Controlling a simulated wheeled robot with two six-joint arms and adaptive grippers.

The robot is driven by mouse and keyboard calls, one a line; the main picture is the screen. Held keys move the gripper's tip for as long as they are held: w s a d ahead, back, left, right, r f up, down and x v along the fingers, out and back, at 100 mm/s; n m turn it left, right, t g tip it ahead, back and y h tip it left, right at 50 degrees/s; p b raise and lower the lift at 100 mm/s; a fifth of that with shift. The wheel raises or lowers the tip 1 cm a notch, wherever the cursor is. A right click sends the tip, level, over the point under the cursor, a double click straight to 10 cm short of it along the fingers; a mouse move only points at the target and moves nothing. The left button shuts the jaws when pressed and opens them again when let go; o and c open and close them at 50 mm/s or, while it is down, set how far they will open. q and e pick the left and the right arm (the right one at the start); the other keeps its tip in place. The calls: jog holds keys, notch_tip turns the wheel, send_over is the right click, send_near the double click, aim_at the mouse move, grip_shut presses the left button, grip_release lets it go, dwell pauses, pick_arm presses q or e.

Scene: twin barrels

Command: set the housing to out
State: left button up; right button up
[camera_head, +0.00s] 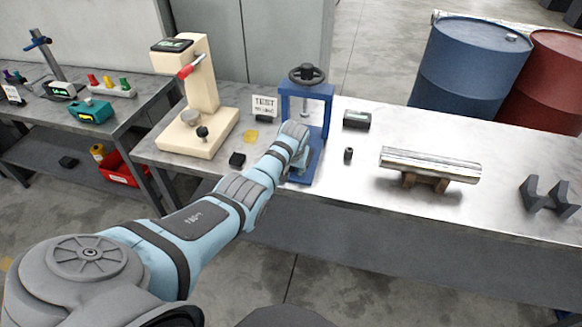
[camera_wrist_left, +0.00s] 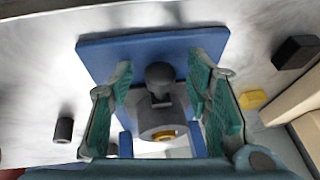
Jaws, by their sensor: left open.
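The blue press (camera_head: 306,110), with a dark handwheel (camera_head: 306,74) on top, stands on the metal bench. In the left wrist view its blue base plate (camera_wrist_left: 150,50) shows with a dark round knob (camera_wrist_left: 160,77) and a grey cylindrical part (camera_wrist_left: 163,122) with a brass-coloured bore, which looks like the housing. My left gripper (camera_wrist_left: 163,85) is open with green-padded fingers on either side of the knob and grey part. I see gaps beside the knob, and no clear contact. In the head view my left arm hides the fingers and the press's working area. My right gripper is not in view.
A cream press (camera_head: 195,100) stands left of the blue one. A dark block (camera_head: 237,159) and a yellow piece (camera_head: 251,136) lie between them. A small dark cylinder (camera_head: 348,154), a black box (camera_head: 356,119) and a shiny tube (camera_head: 430,163) on supports lie to the right.

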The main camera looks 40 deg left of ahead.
pick_arm(q)
jog(key=shift+d+r, duration=0.1)
jog(key=shift+r, duration=0.35)
jog(key=v, duration=1.1)
jog(key=shift+s, duration=0.2)
